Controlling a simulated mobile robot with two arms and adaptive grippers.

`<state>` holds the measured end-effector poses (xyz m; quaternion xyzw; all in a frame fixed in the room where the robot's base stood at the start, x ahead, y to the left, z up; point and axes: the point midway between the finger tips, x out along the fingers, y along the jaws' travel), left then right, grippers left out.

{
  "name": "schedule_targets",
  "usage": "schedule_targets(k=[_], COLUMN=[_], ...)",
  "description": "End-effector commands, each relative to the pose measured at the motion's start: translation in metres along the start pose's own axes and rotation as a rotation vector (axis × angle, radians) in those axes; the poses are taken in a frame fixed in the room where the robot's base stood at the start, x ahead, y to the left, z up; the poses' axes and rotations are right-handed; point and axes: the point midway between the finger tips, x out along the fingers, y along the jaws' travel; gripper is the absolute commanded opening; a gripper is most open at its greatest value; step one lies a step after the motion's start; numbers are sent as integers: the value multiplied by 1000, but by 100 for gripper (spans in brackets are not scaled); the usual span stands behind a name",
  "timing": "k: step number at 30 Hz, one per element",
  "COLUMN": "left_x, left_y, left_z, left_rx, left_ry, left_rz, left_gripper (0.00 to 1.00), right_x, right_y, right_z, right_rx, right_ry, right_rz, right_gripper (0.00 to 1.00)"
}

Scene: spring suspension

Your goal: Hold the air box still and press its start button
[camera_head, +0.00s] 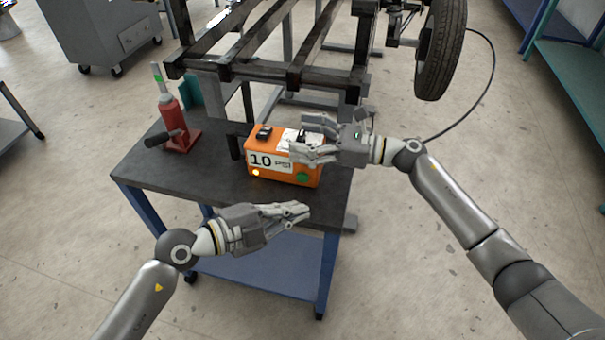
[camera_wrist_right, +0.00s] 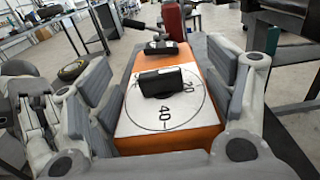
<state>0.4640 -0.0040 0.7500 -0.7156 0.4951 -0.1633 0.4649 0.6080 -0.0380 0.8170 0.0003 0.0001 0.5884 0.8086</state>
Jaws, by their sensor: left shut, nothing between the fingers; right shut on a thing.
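The orange air box (camera_head: 285,174) stands on the dark top of a small table in the head view. Its front has a "10 PSI" display, a small lit yellow spot (camera_head: 255,172) at lower left and a round green button (camera_head: 302,177) at lower right. My right gripper (camera_head: 296,150) is shut on the box from its right side. In the right wrist view, the box top (camera_wrist_right: 165,115) with its white dial and black block lies between the fingers. My left gripper (camera_head: 303,212) is shut and empty, in front of the box and below the green button, apart from it.
A red bottle jack (camera_head: 175,125) with a black handle stands on the table (camera_head: 150,178) left of the box. A black frame (camera_head: 300,75) and a tire (camera_head: 441,48) are behind. A dark hose runs from the tire area toward my right wrist.

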Motion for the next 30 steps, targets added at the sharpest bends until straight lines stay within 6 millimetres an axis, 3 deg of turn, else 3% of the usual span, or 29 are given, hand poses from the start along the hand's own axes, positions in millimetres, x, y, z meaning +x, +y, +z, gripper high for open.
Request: schedule_targets(k=[1, 2, 7, 20, 23, 30], left_x=[0, 0, 0, 0, 0, 0], left_y=[0, 0, 0, 0, 0, 0], left_z=[0, 0, 0, 0, 0, 0], left_rx=[0, 0, 0, 0, 0, 0], left_ry=[0, 0, 0, 0, 0, 0], left_rz=[0, 0, 0, 0, 0, 0], left_gripper=[0, 0, 0, 0, 0, 0], right_x=[0, 0, 0, -3, -14, -63], right_y=[1, 1, 0, 0, 0, 0], right_z=[-2, -2, -2, 0, -1, -2], right_rx=[2, 2, 1, 0, 0, 2], right_ry=[3, 3, 2, 1, 2, 4], right_rz=[1, 1, 1, -1, -2, -2], right_gripper=[43, 78, 100, 100, 100, 100])
